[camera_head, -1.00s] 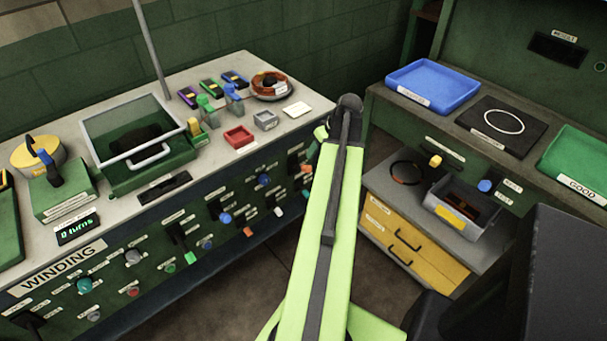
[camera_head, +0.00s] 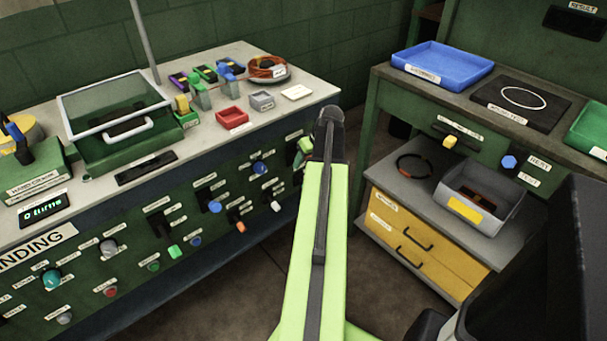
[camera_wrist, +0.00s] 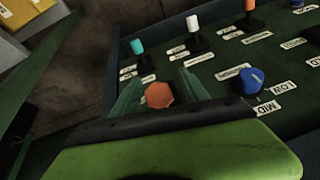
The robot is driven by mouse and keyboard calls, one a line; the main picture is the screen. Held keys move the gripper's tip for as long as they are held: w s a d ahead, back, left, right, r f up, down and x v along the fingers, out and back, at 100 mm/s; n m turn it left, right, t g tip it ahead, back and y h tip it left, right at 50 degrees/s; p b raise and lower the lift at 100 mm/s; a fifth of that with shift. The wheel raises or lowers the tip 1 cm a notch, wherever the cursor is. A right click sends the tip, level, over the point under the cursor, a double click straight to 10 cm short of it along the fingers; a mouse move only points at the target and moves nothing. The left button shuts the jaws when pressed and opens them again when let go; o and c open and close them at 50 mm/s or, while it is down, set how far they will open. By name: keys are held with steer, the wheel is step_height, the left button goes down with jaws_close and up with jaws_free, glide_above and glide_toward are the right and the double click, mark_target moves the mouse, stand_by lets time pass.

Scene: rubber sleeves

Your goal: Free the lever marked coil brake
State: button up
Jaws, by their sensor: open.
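No label reading coil brake is legible, so I cannot tell which lever bears it. In the wrist view, my gripper (camera_wrist: 157,82) is open, with green fingers pointing at the bench's front panel. An orange knob (camera_wrist: 160,95) shows between the fingers; its depth relative to the fingertips is unclear. Beyond it are levers with cyan (camera_wrist: 137,48), white (camera_wrist: 192,24) and orange (camera_wrist: 249,6) tips, standing from dark slots. In the head view, my gripper (camera_head: 305,147) is mostly hidden by my arm, at the panel's right end. A white lever (camera_head: 276,206) and an orange lever (camera_head: 240,226) are left of it.
A blue knob (camera_wrist: 250,80) sits close right of the fingers in the wrist view. The winding bench (camera_head: 325,92) carries trays and a wire coil. A second bench with a blue tray (camera_head: 440,68) and yellow drawers (camera_head: 420,245) stands right. Floor between is clear.

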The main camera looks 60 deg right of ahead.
steer(key=shift+w+f, duration=0.15)
steer(key=shift+f, duration=0.25)
steer(key=shift+r, duration=0.15)
steer(key=shift+c, duration=0.4)
jaws_close()
steer(key=shift+a, duration=0.1)
stand_by(0.4)
